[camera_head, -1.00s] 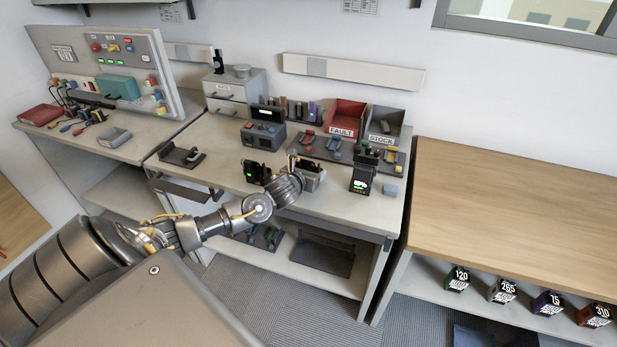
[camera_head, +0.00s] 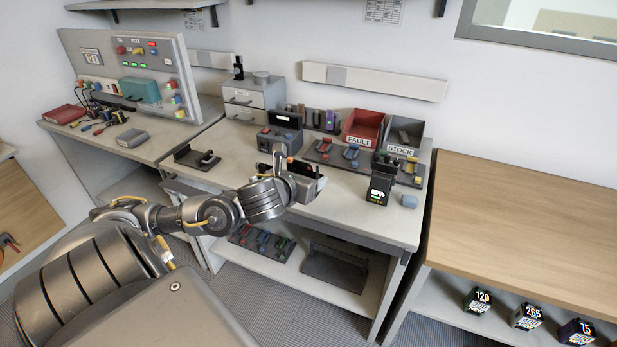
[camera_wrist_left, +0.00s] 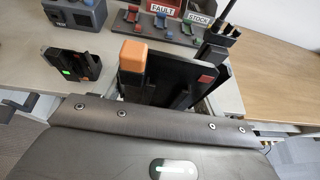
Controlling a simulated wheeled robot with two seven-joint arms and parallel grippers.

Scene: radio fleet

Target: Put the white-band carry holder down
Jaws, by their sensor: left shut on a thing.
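The dark carry holder (camera_wrist_left: 182,68) is in the left wrist view, just beyond the gripper's body; I cannot make out its white band. An orange-topped dark post (camera_wrist_left: 133,58) stands at its left side. In the head view my left gripper (camera_head: 303,181) is over the front part of the middle bench (camera_head: 345,212), shut on the holder (camera_head: 309,170), which the gripper partly hides. I cannot tell if the holder touches the bench top. The fingertips are hidden in the wrist view. My right gripper is not in view.
A black unit with a green light (camera_wrist_left: 70,72) stands left of the gripper. A black device with a lit display (camera_head: 380,186) and a blue block (camera_head: 409,201) are to the right. Red FAULT (camera_head: 361,125) and grey STOCK (camera_head: 402,134) bins stand behind. The wooden bench (camera_head: 525,200) is clear.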

